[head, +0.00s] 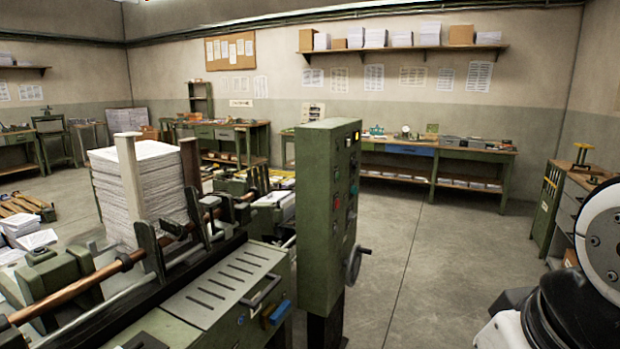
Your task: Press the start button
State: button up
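A tall green control cabinet (314,215) stands in the middle of the head view, at the end of the gathering machine. Its narrow right face carries the control panel, seen at a steep angle. A red button (336,202) shows on that panel, among several other small controls. A small yellow light (357,134) is near the top. The labels are too small to read, so I cannot tell which control is the start button. My gripper is out of view; only a white and black part of my arm shows at the lower right.
A handwheel (357,264) sticks out low on the cabinet's right side. The machine (222,287) with its rods and a tall paper stack (159,185) fills the left. Workbenches (468,165) line the back wall. A drawer cabinet (572,205) stands at right. The concrete floor (435,255) between is clear.

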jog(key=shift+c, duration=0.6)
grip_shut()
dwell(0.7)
